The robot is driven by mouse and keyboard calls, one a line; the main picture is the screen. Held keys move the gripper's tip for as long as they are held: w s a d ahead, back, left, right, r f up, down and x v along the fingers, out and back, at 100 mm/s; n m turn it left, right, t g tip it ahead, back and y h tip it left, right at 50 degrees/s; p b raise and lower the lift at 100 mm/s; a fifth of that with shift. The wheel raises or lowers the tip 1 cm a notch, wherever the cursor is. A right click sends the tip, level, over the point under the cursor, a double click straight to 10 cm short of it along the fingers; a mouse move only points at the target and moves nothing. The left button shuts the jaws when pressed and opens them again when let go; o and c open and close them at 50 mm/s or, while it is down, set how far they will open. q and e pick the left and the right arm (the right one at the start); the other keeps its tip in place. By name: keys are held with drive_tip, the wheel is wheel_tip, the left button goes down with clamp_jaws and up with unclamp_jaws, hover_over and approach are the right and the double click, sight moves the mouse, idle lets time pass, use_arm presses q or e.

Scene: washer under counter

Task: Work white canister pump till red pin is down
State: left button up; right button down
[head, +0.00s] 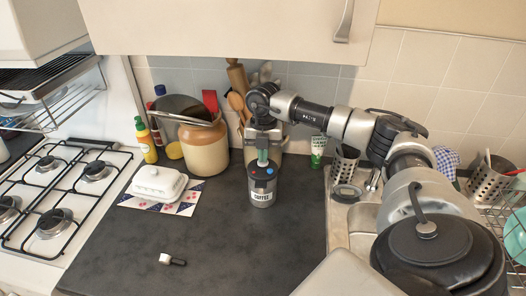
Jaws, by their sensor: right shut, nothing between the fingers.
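A grey canister (263,196) labelled COFFEE stands upright on the dark counter. Its dark lid has a small red spot (270,171), likely the red pin, and a blue spot beside it. Whether the pin is up or down is too small to tell. My right gripper (263,158) points down, shut, over the middle of the lid, with nothing held. A pale teal part shows at its tips; I cannot tell whether they touch the lid. The gripper hides the lid's centre, and no white pump shows clearly there. My left gripper is out of view.
A small white object with a black end (172,260) lies on the front counter. A white butter dish (158,183) sits on a patterned mat left of the canister. A tan crock (205,150) stands behind, a sink (361,222) right, a gas hob (62,180) left. The front counter is mostly clear.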

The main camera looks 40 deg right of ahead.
drive_tip(key=shift+w+d+r, duration=0.4)
drive_tip(key=shift+w+d, duration=0.35)
drive_tip(key=shift+d, duration=0.05)
drive_tip(key=shift+w+d, duration=0.3)
drive_tip(key=shift+d, duration=0.05)
drive_tip(key=shift+r, duration=0.1)
wheel_tip(320, 180, up, 7)
drive_tip(key=b, duration=0.1)
drive_tip(key=shift+w+d+r+b, duration=0.2)
drive_tip(key=shift+w+d+b, duration=0.05)
drive_tip(key=shift+b, duration=0.15)
idle(0.3)
